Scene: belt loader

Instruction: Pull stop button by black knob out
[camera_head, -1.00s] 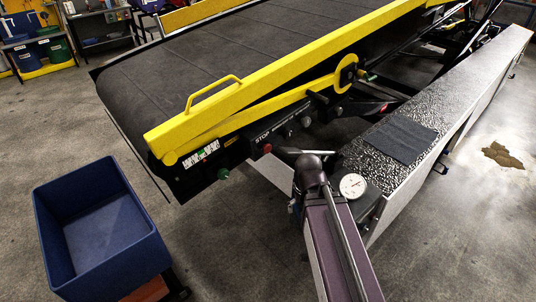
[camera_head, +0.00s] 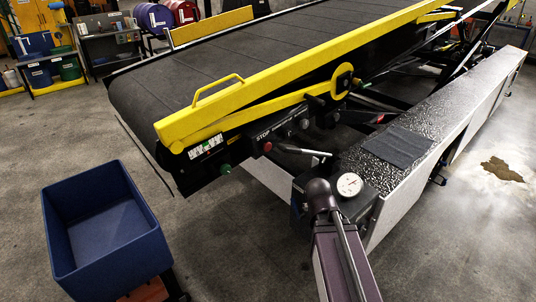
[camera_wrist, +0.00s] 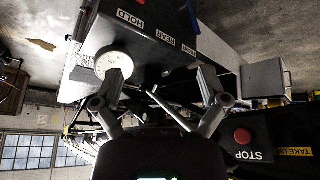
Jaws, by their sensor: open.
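The red stop button (camera_head: 266,146) sits on the dark side panel of the belt loader, beside a white STOP label. In the wrist view the red stop button (camera_wrist: 242,136) appears at lower right, with its label upside down. A dark round knob (camera_head: 304,124) is farther along the same panel, to the right of the button. My gripper (camera_wrist: 160,104) is open and empty between its two grey fingers in the wrist view. The button lies to the right of and below the right finger there, apart from it. In the head view I cannot make out my fingers.
A black box with a white dial (camera_head: 349,184) stands close to my arm; its dial also shows in the wrist view (camera_wrist: 114,62). A lever (camera_head: 303,151) sticks out near the button.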

